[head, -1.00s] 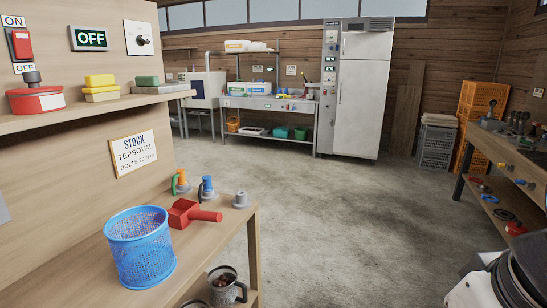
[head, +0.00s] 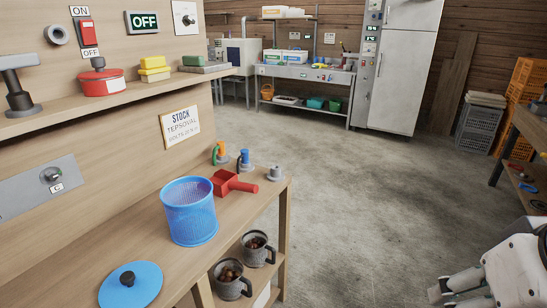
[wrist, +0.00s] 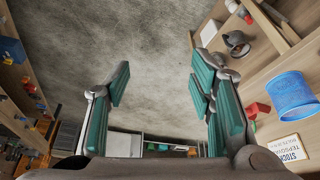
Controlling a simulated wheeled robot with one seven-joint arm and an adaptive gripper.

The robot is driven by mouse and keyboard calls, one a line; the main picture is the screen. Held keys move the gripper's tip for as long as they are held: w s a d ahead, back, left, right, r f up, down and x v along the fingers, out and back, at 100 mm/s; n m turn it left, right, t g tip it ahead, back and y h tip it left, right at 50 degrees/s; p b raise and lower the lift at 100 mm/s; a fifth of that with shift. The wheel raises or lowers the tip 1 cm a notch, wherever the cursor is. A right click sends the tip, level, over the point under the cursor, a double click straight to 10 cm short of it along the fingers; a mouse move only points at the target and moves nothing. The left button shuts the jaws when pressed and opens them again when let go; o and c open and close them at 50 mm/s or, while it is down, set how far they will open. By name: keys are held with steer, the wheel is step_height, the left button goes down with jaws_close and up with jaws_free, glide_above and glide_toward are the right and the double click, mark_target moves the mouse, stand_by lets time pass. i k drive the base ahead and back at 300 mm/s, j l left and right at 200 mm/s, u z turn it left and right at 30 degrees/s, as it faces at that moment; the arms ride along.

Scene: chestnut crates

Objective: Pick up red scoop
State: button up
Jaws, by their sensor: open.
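The red scoop (head: 230,182) lies on the wooden bench top, just right of the blue mesh basket (head: 190,211), with its handle pointing right. In the wrist view the scoop (wrist: 257,110) shows small at the right, beside the basket (wrist: 291,97). My gripper (wrist: 160,90) is open and empty, with its green-padded fingers wide apart over the floor, well away from the scoop.
Orange and blue pieces (head: 219,153) and a grey knob (head: 275,173) stand near the scoop. A blue lid (head: 131,285) lies on the bench front. Mugs (head: 257,248) sit on the shelf below. A shelf (head: 140,93) overhangs the bench. Open concrete floor (head: 370,200) lies to the right.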

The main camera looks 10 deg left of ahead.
mark_target(224, 181)
steer(key=u, duration=0.45)
steer(key=l+u, duration=0.1)
steer(key=u, duration=0.35)
steer(key=l+u, duration=0.1)
steer(key=u, duration=0.75)
steer(key=z, duration=0.85)
steer(key=i+j+z, duration=0.1)
steer(key=i+z, duration=0.15)
steer(key=i, duration=0.25)
steer(key=i+j+z, duration=0.3)
steer(key=i, duration=0.2)
steer(key=i+l, duration=0.05)
steer(key=l, duration=0.05)
